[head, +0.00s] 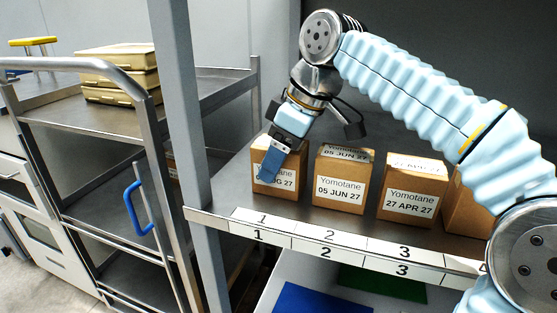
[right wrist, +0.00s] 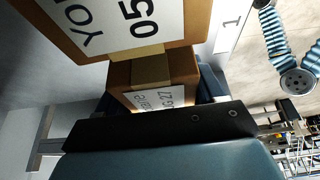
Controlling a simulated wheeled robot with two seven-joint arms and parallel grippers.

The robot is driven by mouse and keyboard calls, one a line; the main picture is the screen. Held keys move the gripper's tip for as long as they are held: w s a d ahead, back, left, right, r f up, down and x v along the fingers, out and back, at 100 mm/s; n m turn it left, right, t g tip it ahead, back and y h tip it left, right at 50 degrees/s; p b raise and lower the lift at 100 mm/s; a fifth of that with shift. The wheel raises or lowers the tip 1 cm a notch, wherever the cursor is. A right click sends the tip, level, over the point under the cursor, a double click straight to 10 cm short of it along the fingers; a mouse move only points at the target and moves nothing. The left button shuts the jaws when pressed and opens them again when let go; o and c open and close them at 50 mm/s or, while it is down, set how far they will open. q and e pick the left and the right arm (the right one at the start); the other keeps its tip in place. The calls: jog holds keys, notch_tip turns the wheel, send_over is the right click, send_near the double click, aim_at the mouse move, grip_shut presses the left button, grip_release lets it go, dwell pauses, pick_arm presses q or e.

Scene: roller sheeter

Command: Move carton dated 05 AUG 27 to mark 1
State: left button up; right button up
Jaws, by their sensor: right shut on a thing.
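The carton in my grip (head: 296,172) is brown with a white label reading "AUG 27"; my finger hides the day number. It is at the left end of the shelf row, behind mark 1 (head: 262,219). My right gripper (head: 271,163) comes down over it and is shut on it. In the right wrist view, this carton (right wrist: 178,69) is between the fingers, its label partly showing "G 27". I cannot tell whether its base touches the shelf. My left gripper is not in view.
A carton dated 05 JUN 27 (head: 342,185) stands just right of the held one, then one dated 27 APR 27 (head: 408,196). Another carton (head: 463,210) is partly behind my arm. The numbered strip (head: 330,240) runs along the shelf's front edge. A grey post (head: 183,120) stands at left.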

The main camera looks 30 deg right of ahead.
jog(key=o, duration=1.1)
jog(key=shift+o, duration=0.2)
jog(key=shift+r, duration=0.15)
jog(key=p+v, duration=0.3)
jog(key=v, duration=0.7)
jog(key=shift+d+r, duration=0.1)
jog(key=shift+r, duration=0.3)
jog(key=shift+s+d+r, duration=0.15)
jog(key=shift+r, duration=0.3)
